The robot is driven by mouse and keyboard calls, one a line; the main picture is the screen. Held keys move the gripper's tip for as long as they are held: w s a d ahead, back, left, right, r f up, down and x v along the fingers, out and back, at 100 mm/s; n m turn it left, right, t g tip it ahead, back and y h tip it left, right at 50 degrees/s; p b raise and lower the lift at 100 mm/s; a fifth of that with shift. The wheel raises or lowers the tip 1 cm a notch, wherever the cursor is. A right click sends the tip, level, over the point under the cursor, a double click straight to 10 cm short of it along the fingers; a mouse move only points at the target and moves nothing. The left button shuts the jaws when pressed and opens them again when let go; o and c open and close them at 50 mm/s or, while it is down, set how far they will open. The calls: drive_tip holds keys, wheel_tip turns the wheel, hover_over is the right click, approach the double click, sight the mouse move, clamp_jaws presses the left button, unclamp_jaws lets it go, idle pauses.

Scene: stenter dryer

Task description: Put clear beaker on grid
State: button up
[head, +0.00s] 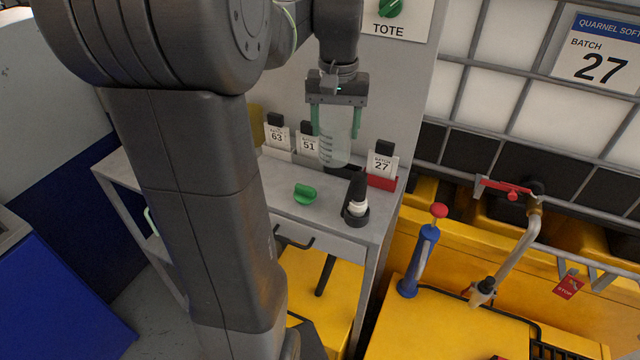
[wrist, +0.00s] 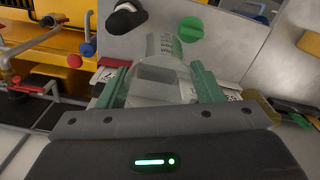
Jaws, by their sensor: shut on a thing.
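The clear beaker (head: 335,150) is upright in the head view, a see-through cylinder with dark graduation marks. My gripper (head: 336,122) is shut on it from above, with one green finger on each side. In the wrist view the beaker (wrist: 160,70) sits between the green fingers of my gripper (wrist: 158,84). A dark flat piece (head: 346,173) shows just under and behind the beaker's base on the grey bench (head: 285,193). I cannot tell whether this is the grid, or whether the beaker touches it.
Batch cards 63, 51 and 27 (head: 382,166) stand along the back. A blue pump with a red knob (head: 422,257) and a pipe tap (head: 510,255) are right.

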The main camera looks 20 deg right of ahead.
wheel_tip(320, 180, down, 3)
drive_tip(key=shift+f+b, duration=0.1)
drive_tip(key=shift+b, duration=0.65)
wheel_tip(320, 180, down, 10)
drive_tip(key=shift+f, duration=0.1)
drive_tip(key=shift+f, duration=0.2)
drive_tip(key=o, duration=1.2)
drive_tip(key=shift+r, duration=0.1)
